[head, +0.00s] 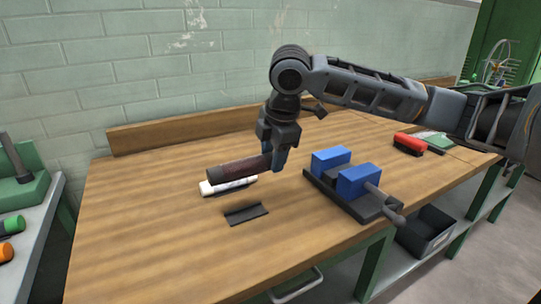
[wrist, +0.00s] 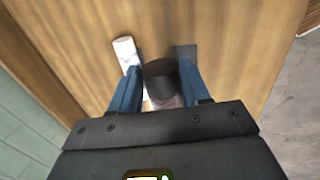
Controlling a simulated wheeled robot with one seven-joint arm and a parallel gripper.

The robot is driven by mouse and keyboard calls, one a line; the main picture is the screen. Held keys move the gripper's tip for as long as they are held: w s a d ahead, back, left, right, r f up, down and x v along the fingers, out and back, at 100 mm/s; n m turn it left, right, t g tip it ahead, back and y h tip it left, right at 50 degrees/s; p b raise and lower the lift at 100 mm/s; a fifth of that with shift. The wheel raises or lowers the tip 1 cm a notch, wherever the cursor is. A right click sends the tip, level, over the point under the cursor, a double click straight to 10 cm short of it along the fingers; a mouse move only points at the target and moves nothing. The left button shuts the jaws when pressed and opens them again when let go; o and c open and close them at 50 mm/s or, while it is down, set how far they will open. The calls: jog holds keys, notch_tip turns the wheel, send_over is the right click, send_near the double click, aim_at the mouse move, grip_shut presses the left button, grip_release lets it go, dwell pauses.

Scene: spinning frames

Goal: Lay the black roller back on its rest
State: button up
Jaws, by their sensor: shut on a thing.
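The black roller (head: 236,168) is a dark, brownish-black cylinder, held near its right end in my gripper (head: 279,160). It lies roughly level and seems raised above the bench. In the wrist view the roller (wrist: 162,76) sits between the two blue fingers of my gripper (wrist: 161,66). A small dark rest (head: 246,213) lies empty on the bench, in front of and below the roller. It also shows in the wrist view (wrist: 185,51), beside the right finger. A white roller (head: 215,188) lies just behind, partly hidden by the black roller.
A vise with blue jaws (head: 358,181) stands right of my gripper on the wooden bench (head: 140,240). A red brush (head: 409,143) lies farther right. A raised board (head: 190,128) runs along the back. The bench left of the rollers is clear.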

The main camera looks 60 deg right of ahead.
jog(key=shift+f+b, duration=3.75)
jog(key=shift+f, duration=1.4)
jog(key=o, duration=1.2)
jog(key=v, duration=0.7)
jog(key=shift+s+r+p, duration=0.1)
jog(key=shift+r+p, duration=0.2)
jog(key=shift+r, duration=0.05)
